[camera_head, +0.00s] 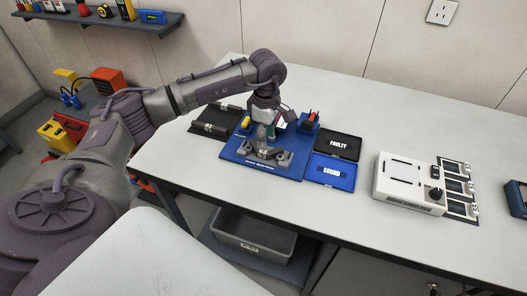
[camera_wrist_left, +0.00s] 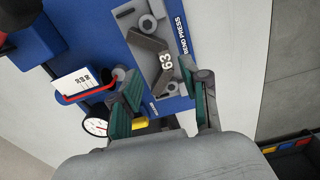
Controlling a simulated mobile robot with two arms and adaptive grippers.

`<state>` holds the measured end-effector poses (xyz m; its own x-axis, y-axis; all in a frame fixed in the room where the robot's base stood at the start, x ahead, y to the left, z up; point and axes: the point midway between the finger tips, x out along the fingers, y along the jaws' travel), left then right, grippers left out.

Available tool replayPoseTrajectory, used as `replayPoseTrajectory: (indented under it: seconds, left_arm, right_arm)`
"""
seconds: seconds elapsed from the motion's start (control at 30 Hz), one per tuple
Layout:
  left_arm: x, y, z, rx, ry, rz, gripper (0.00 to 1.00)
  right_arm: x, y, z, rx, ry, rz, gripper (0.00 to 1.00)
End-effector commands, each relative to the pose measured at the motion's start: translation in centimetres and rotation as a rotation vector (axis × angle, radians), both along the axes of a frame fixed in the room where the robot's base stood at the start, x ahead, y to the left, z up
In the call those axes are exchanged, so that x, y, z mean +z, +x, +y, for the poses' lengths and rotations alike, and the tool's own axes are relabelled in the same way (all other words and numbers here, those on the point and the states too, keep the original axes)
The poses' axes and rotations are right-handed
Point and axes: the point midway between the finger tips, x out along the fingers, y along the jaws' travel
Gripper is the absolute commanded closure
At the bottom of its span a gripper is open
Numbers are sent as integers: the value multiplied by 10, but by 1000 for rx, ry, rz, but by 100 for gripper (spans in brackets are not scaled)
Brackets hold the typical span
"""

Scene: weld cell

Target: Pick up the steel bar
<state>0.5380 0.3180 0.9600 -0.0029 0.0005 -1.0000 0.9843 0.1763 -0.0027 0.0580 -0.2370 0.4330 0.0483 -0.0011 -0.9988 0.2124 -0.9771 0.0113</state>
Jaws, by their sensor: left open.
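The bend press (camera_head: 262,168) is a blue plate with grey fixtures on the table, and its printed name shows in the wrist view (camera_wrist_left: 187,78). A dark steel bar marked 63 (camera_wrist_left: 150,42) lies bent across the grey fixture of the press. In the head view the bar (camera_head: 264,154) is small and partly hidden by my gripper. My left gripper (camera_head: 266,138) is above the press, pointing down. In the wrist view its two green-padded fingers (camera_wrist_left: 166,101) are apart with nothing between them, close to the bar. My right gripper is not in view.
A black FAULTY tray (camera_head: 342,134) and a blue SOUND tray (camera_head: 345,183) lie right of the press. A white device (camera_head: 408,180) stands farther right. A dial gauge (camera_wrist_left: 96,127) and a card holder (camera_wrist_left: 88,94) stand beside the bar. A grey bin (camera_head: 252,244) is below the table.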

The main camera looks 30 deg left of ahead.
Motion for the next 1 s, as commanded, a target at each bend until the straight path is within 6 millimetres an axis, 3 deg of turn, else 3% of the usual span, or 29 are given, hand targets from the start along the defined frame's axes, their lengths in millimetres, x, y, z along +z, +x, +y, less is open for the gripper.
replayPoseTrajectory:
  seconds: [0.2, 0.27, 0.5, 0.77, 1.0]
  left_arm:
    - [-15, -4, 2, 0, -1, 3, 54]
    - [-23, -7, 3, 0, 0, 4, 54]
    - [-54, -8, 5, 1, -1, 1, 54]
    - [-58, -8, 4, -1, -1, -1, 54]
    - [-57, -8, 5, 0, -1, -1, 94]
  right_arm:
    - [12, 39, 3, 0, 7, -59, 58]
    - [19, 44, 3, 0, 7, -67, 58]
    - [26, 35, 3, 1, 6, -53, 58]
    - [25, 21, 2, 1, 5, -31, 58]
    - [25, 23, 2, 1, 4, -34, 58]
